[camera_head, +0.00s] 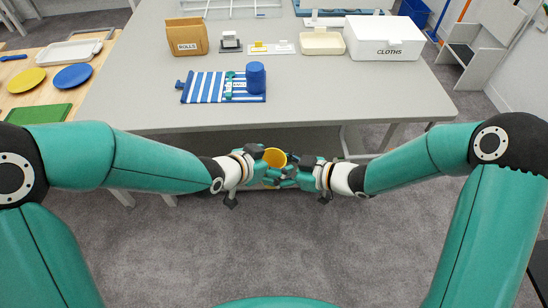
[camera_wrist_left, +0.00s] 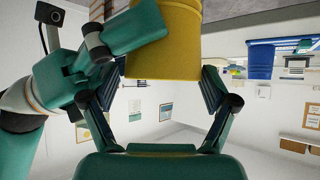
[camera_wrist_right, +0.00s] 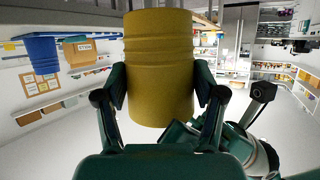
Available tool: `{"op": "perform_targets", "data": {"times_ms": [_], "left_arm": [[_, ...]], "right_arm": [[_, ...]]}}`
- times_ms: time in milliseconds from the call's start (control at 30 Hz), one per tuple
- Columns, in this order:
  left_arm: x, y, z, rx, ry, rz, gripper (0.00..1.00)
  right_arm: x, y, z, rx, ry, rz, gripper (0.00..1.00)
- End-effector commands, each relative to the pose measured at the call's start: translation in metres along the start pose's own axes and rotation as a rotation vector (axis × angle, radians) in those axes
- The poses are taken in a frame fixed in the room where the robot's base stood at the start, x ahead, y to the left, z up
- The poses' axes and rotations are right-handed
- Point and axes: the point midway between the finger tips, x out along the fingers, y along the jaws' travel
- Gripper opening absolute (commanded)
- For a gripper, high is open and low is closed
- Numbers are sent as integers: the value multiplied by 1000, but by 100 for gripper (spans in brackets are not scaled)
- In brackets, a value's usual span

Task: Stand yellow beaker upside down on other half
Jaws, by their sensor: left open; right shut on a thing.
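The yellow beaker (camera_head: 274,157) is in the air in front of the table, between my two grippers. My right gripper (camera_head: 291,173) is shut on it; in the right wrist view its fingers grip the sides of the beaker (camera_wrist_right: 158,65). My left gripper (camera_head: 264,171) is open beside it; in the left wrist view the beaker (camera_wrist_left: 163,45) is at and beyond the spread fingertips, and I cannot tell whether they touch it. A blue-and-white striped cloth (camera_head: 205,88) lies on the table. A blue beaker (camera_head: 256,77) stands on its right part. A small green item (camera_head: 229,84) lies near the cloth's middle.
The grey table (camera_head: 350,105) is clear right of the cloth and along its front. Behind the cloth stand a ROLLS box (camera_head: 187,36), small labelled items, a cream container (camera_head: 322,42) and a white CLOTHS box (camera_head: 384,38). A wooden table with plates stands at left.

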Motion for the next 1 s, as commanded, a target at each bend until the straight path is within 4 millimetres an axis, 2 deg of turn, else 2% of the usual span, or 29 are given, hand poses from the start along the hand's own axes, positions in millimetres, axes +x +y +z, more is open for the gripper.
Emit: {"op": "perform_targets", "data": {"times_ms": [133,467,700,767,800,933,1000], "left_arm": [[10,0,0,0,-1,1,86],[12,0,0,0,0,0,85],[12,1,0,1,-1,1,45],[12,1,0,2,-1,2,37],[12,1,0,2,-1,2,37],[12,1,0,2,-1,2,37],[12,1,0,1,0,1,37]], "right_arm": [[0,0,0,0,0,0,6],[0,0,0,0,0,0,6],[0,0,-1,-1,1,-1,6],[0,0,-1,-1,1,-1,6],[0,0,-1,-1,2,-1,76],[0,0,-1,-1,1,-1,97],[0,0,0,-1,1,-1,98]]}}
